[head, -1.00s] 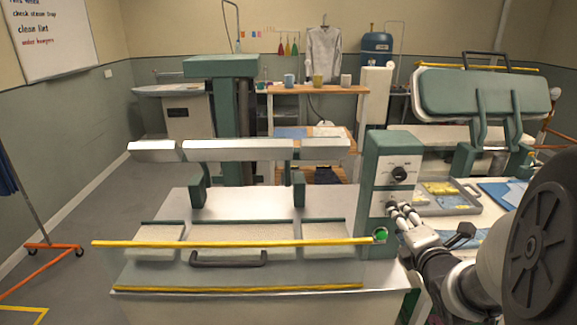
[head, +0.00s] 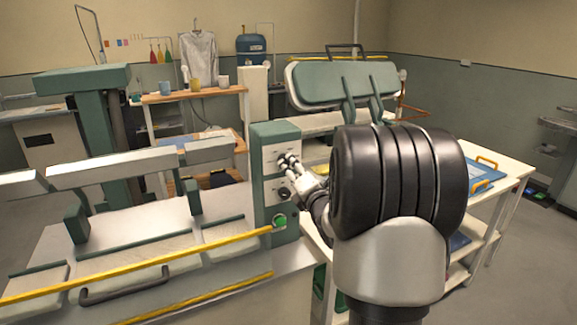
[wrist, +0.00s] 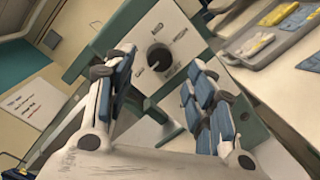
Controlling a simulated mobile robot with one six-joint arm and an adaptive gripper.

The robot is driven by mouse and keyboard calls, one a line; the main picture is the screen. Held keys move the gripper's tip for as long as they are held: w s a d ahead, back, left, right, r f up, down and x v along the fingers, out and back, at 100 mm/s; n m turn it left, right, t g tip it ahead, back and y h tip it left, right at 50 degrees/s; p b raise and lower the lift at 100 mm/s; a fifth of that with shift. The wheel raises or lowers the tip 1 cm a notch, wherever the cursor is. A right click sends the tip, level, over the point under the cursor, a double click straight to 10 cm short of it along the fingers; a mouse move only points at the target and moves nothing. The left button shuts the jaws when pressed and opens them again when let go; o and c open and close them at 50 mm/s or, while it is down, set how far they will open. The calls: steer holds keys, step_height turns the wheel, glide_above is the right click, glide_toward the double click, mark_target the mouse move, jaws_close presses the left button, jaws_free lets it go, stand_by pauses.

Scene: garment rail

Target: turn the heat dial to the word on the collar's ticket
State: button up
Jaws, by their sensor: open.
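A black dial (wrist: 159,55) sits on a white panel face with small printed words around it, too small to read. In the head view the panel (head: 262,170) is on a green control box, where my gripper (head: 288,165) covers much of the upper dial. A lower black knob (head: 284,194) and a green button (head: 280,221) show below. In the wrist view my gripper (wrist: 158,66) is open, its fingers on either side of the dial in the picture; I cannot tell whether they touch it. I cannot make out a collar or its ticket.
The press with its yellow bar (head: 170,262) stands left of the box. A tray (wrist: 235,48) with yellow and blue cloths lies beyond it in the wrist view. A green padded press head (head: 335,82) stands behind. A grey shirt (head: 198,55) hangs at the back.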

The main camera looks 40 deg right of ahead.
mark_target(287, 161)
steer(key=x, duration=0.5)
steer(key=c, duration=1.1)
